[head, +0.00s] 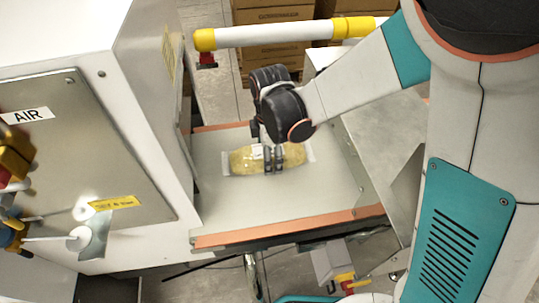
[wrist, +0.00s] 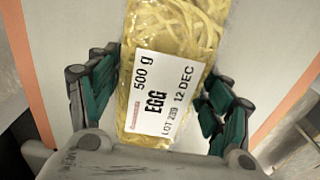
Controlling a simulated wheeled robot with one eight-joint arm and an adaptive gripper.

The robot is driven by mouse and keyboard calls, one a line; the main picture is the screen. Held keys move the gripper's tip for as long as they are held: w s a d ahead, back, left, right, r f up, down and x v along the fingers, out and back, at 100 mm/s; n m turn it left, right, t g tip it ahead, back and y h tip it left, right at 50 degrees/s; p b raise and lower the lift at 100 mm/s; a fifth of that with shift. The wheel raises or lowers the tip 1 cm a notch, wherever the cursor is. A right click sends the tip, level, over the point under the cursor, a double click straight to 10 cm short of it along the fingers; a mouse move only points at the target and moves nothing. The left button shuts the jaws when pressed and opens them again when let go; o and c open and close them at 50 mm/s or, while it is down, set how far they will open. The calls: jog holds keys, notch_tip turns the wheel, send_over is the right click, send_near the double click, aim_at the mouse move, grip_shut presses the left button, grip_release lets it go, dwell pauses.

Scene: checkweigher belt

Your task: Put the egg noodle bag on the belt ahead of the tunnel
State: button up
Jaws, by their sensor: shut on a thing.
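The egg noodle bag (head: 243,161) is a clear pack of yellow noodles with a white label. In the wrist view the bag (wrist: 172,95) lies lengthwise between the fingers, and its label reads EGG, 500 g. My gripper (head: 273,160) is shut across the middle of the bag from above; its green-padded fingers (wrist: 160,100) show on either side. The bag is over or on the pale grey belt surface (head: 270,213), which has orange edges. I cannot tell whether the bag touches it. No tunnel opening can be made out.
A white cabinet (head: 145,130) with a metal AIR panel (head: 75,140) stands close on the left. A white and yellow rail (head: 270,35) crosses behind my gripper. Cardboard boxes (head: 270,50) are stacked beyond. The belt surface in front of the bag is clear.

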jog(key=shift+f, duration=0.15)
jog(key=o, duration=1.5)
jog(key=shift+c, duration=0.2)
notch_tip(320, 180, up, 12)
jog(key=p, duration=0.4)
jog(key=shift+r, duration=0.2)
